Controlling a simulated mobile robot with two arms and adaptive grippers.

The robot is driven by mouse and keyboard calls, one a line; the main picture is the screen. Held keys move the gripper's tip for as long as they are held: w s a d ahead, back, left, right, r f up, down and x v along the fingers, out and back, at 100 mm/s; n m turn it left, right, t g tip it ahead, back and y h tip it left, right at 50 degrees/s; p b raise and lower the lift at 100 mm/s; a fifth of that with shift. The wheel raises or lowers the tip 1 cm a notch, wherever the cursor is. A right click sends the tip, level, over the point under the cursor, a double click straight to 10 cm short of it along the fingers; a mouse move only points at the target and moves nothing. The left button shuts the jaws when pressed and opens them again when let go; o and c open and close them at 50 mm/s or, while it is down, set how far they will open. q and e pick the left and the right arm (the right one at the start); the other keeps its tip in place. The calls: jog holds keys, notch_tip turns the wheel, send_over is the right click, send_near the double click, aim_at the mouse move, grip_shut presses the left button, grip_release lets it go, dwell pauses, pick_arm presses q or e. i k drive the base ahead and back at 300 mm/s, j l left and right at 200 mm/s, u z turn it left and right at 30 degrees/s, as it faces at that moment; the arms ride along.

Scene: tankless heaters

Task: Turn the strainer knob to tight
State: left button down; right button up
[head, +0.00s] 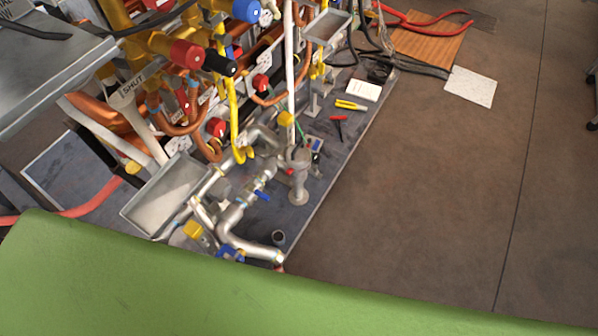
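Neither of my grippers is in the head view. I cannot tell which part is the strainer knob. A grey metal pipe assembly (233,218) lies low on the dark board (325,205). It carries a small blue lever (262,196), and a yellow cap (193,230) sits near its lower left end. A grey upright cylinder (298,188) with a small red spot stands to its right. Another yellow cap (285,118) is above. Red round knobs (187,54) and a blue knob (246,10) sit on the pipes at the top. Knob markings are too small to read.
A tag reading SHUT (128,92) hangs at the left. A metal tray (165,193) and yellow-handled pliers (350,105) are near the pipes. A wooden board (430,40) and pale tile (471,87) lie on the floor. The brown floor (440,210) at right is clear.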

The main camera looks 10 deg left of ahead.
aim_at(316, 158)
jog(key=i+l, duration=0.1)
jog(key=l, duration=0.3)
jog(key=i+l, duration=0.1)
jog(key=l, duration=0.3)
jog(key=i+l+u, duration=0.1)
jog(key=l, duration=0.3)
jog(key=i+l, duration=0.1)
jog(key=l, duration=0.35)
